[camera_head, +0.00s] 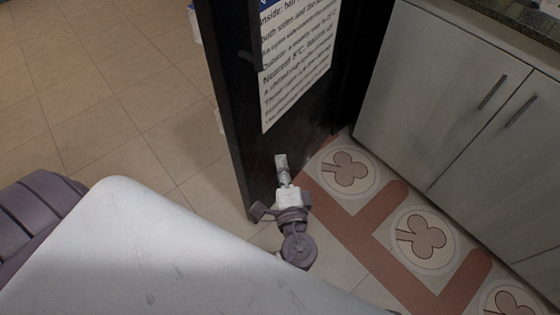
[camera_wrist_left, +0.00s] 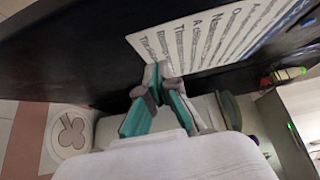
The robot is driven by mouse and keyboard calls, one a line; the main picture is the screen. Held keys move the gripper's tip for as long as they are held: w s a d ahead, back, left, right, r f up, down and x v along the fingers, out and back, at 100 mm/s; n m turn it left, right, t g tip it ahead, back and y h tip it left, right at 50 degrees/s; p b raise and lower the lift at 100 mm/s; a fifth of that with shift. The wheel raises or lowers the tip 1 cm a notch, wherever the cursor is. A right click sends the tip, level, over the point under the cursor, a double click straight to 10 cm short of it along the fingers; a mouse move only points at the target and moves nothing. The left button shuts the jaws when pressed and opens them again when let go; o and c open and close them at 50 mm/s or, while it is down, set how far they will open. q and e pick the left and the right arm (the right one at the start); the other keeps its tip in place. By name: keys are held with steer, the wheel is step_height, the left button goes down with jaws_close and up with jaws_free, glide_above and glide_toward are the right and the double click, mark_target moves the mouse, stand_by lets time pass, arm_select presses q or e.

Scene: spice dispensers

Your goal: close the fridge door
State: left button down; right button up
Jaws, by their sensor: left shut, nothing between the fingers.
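The fridge door (camera_head: 290,150) is a tall black panel, standing open at an angle to the cabinets in the head view. In the left wrist view the door (camera_wrist_left: 60,50) spans the top. My left gripper (camera_head: 281,160) is shut and empty, its tips close to the lower part of the door's face. In the left wrist view its fingertips (camera_wrist_left: 158,75) meet just below the sign; I cannot tell whether they touch the door. My right gripper is not in view.
Grey cabinets (camera_head: 450,120) with a dark countertop stand at the right. Patterned tiles (camera_head: 425,240) run along their foot. Pale items (camera_head: 195,25) show behind the door's left edge. Open tiled floor (camera_head: 100,90) lies to the left.

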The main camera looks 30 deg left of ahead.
mark_target(263, 119)
arm_select(q)
steer(key=x, duration=0.3)
steer(key=a+x, duration=0.1)
steer(key=x, duration=0.3)
steer(key=s+p+x, duration=0.1)
steer(key=x, duration=0.2)
steer(key=shift+w+a, duration=0.3)
steer(key=shift+a, duration=0.1)
steer(key=shift+w+a, duration=0.1)
steer(key=shift+a, duration=0.55)
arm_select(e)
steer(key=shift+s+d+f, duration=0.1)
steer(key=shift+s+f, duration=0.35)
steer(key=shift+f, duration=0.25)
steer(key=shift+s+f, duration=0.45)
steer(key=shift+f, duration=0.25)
